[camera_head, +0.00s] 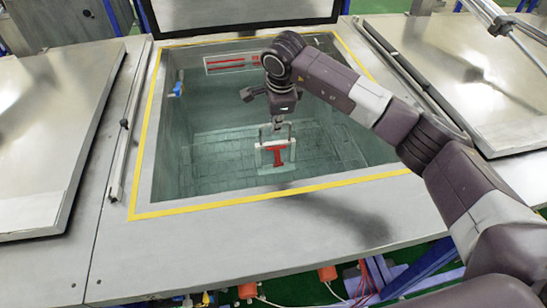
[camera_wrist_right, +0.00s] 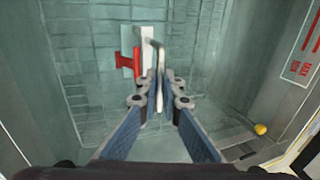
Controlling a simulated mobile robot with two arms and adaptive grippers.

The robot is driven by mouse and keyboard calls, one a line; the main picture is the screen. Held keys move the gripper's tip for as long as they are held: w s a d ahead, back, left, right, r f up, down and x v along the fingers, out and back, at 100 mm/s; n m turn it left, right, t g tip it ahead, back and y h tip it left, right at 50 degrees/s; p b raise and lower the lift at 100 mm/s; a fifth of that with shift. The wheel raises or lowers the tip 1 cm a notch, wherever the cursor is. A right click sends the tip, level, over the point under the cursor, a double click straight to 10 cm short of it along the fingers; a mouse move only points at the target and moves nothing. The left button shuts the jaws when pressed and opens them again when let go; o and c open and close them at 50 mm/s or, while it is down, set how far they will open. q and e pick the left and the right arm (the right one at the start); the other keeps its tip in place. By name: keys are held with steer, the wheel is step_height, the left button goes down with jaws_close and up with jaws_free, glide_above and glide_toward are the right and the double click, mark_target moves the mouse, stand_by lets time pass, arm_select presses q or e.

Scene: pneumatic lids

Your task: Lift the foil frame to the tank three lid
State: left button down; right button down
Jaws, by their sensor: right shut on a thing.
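The foil frame (camera_head: 291,151) is a white frame with a handle on top and a red piece in it. It hangs upright inside the open tank (camera_head: 172,150), below the rim level. My right gripper (camera_head: 277,127) reaches down into the tank and is shut on the frame's handle. In the right wrist view the fingers (camera_wrist_right: 160,92) close around the light handle bar, with the red piece (camera_wrist_right: 130,62) beyond them. The frame's clearance from the tank floor cannot be told. A raised lid (camera_head: 240,14) stands behind this tank. My left gripper is not in view.
A yellow line (camera_head: 170,211) borders the tank opening. Flat metal lids lie on the left (camera_head: 50,130) and on the right (camera_head: 455,70). A red and white label (camera_head: 230,63) is on the far wall. A blue fitting (camera_head: 177,89) sits at the left wall.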

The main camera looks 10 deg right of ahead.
steer(key=shift+r, duration=0.65)
step_height(320, 180, up, 22)
steer(key=p, duration=1.1)
steer(key=shift+f, duration=0.35)
stand_by(3.9)
